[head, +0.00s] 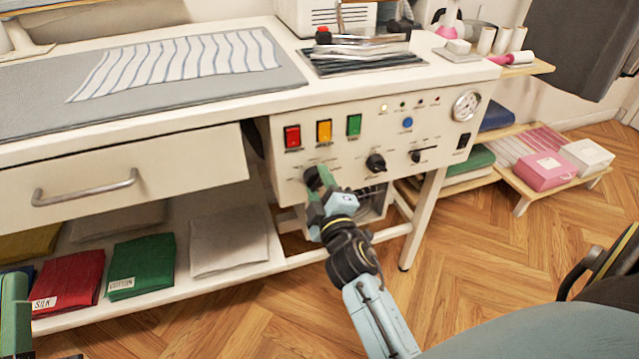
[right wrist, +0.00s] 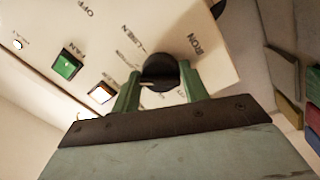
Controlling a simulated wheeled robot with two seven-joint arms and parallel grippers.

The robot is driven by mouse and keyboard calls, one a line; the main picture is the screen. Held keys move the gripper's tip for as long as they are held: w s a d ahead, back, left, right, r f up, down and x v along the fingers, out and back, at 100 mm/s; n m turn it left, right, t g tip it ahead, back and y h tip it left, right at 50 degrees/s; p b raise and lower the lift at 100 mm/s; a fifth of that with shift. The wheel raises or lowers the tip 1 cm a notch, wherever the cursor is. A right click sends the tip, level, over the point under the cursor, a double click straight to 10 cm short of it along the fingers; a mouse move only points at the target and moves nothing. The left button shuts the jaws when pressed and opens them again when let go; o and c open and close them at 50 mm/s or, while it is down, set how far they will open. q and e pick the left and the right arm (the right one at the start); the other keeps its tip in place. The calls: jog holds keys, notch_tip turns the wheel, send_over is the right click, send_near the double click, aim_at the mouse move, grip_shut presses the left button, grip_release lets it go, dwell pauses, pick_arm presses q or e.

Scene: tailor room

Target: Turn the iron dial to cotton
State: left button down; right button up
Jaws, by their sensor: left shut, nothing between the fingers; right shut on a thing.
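The iron dial (right wrist: 160,68) is a black round knob on the cream control panel, with "IRON" and "LINEN" lettering around it in the right wrist view. My right gripper (right wrist: 157,80) has its two green fingers on either side of the knob, shut on it. I cannot tell which setting the dial points to, and some lettering is blurred or covered by the fingers. In the head view the right gripper (head: 320,177) is at the panel's lower left and hides much of the dial. My left gripper (head: 14,312) shows only partly at the lower left edge, shut and empty.
Above the dial are red (head: 292,136), yellow (head: 324,131) and green (head: 354,125) switches. Two other black knobs (head: 376,163) (head: 416,156) sit to the right. A drawer handle (head: 85,187) sticks out at left. Folded cloths labelled silk (head: 75,275) and cotton (head: 143,262) lie below.

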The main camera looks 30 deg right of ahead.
pick_arm(q)
jog(key=shift+w+f+g, duration=0.2)
jog(key=shift+f+g, duration=0.1)
jog(key=shift+f, duration=0.15)
jog(key=shift+w+f+g, duration=0.2)
jog(key=shift+f+g, duration=0.1)
jog(key=shift+f, duration=0.15)
pick_arm(e)
jog(key=shift+f+m, duration=0.25)
jog(key=shift+m, duration=0.65)
jog(key=o, duration=0.9)
jog(key=shift+r, duration=0.1)
jog(key=shift+a, duration=0.1)
